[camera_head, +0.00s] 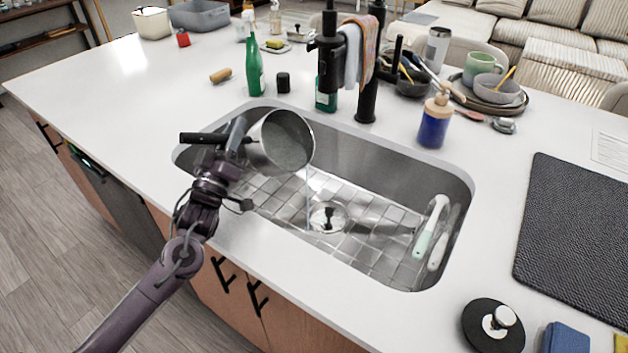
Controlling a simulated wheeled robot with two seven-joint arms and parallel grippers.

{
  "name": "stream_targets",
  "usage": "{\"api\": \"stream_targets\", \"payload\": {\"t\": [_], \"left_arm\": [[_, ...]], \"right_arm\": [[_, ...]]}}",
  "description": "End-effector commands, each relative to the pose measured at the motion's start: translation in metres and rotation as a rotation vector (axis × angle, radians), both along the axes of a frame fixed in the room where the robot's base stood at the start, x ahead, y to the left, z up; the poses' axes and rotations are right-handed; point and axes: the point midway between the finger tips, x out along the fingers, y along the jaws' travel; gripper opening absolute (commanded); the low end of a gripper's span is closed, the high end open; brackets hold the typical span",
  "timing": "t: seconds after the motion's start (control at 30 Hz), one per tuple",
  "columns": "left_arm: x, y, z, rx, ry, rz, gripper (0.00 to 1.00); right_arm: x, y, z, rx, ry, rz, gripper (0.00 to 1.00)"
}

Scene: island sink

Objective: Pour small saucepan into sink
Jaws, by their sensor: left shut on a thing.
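A small metal saucepan (280,142) is held tilted over the left part of the sink, its open mouth facing the camera and to the right. Grey-looking contents show inside it. A thin, faint stream runs from its lower rim down towards the drain (328,217). My left gripper (236,140) is shut on the saucepan's dark handle (203,138) at the sink's left end. The steel sink (390,160) has a wire grid on its floor. My right gripper is not in view.
A black faucet (331,60) with hanging cloths stands behind the sink. A green bottle (254,66) and a blue soap bottle (435,122) stand near the back rim. Brushes (430,228) lie in the sink's right end. A dark mat (580,230) covers the right counter.

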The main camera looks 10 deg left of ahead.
Motion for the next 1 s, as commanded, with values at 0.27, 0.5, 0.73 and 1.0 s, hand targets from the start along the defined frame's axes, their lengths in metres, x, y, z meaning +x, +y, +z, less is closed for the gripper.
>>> {"api": "stream_targets", "payload": {"t": [0.27,0.5,0.73,1.0], "left_arm": [[-0.0014,-0.0020,0.0050,0.018,-0.016,0.000,0.00],[-0.0021,-0.0038,0.0069,0.034,-0.022,0.001,0.00],[-0.0029,-0.0057,0.0086,0.051,-0.029,0.001,0.00],[-0.0038,-0.0082,0.0103,0.070,-0.036,0.001,0.00]], "right_arm": [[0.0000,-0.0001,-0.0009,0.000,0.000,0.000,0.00],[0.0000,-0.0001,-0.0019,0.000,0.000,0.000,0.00],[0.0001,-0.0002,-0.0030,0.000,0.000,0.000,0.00],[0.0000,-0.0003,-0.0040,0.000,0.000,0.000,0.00]]}}
